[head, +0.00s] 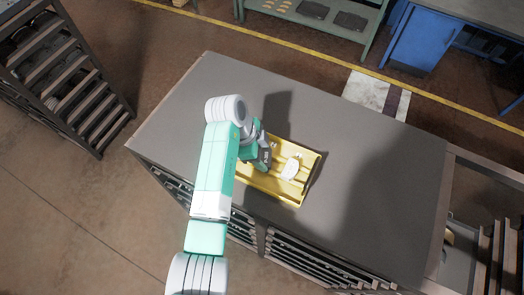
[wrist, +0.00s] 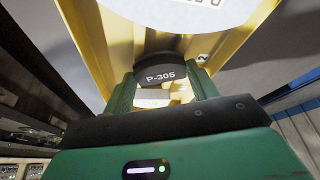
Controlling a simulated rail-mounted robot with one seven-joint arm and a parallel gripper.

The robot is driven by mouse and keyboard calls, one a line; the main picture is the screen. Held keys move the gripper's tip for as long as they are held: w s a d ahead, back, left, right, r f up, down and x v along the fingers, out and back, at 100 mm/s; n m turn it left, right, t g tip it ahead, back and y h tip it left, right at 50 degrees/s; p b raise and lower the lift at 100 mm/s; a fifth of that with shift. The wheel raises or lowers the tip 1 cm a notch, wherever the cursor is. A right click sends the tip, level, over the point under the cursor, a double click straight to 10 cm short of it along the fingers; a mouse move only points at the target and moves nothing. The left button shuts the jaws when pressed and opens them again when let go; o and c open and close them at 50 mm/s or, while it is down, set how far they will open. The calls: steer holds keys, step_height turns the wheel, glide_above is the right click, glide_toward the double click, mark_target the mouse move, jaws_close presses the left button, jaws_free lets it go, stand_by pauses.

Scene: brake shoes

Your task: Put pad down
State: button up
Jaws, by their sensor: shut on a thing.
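My gripper (head: 263,158) is over the left part of a yellow tray (head: 311,168) on the workbench. In the wrist view, its two green fingers (wrist: 164,88) are shut on a dark pad (wrist: 160,75) marked "P-305". The tray's yellow wall (wrist: 92,45) shows around and beyond the pad. A white piece (head: 291,168) lies in the tray to the right of my gripper. A large white surface with partly cut-off lettering (wrist: 190,12) shows at the top of the wrist view. I cannot tell whether the pad touches the tray floor.
The grey workbench top (head: 370,170) is clear to the right of the tray and behind it. Drawers (head: 320,262) line its front side. A dark slatted rack (head: 70,75) stands at the left, and a blue cabinet (head: 420,45) and a green shelf (head: 310,20) stand at the back.

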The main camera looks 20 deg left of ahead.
steer(key=shift+f, duration=0.1)
steer(key=o, duration=1.1)
steer(key=shift+r, duration=0.25)
steer(key=b+v, duration=0.1)
steer(key=v, duration=1)
steer(key=shift+s+a+r+b, duration=0.1)
steer(key=shift+a+r+b, duration=0.1)
steer(key=shift+r+b, duration=0.15)
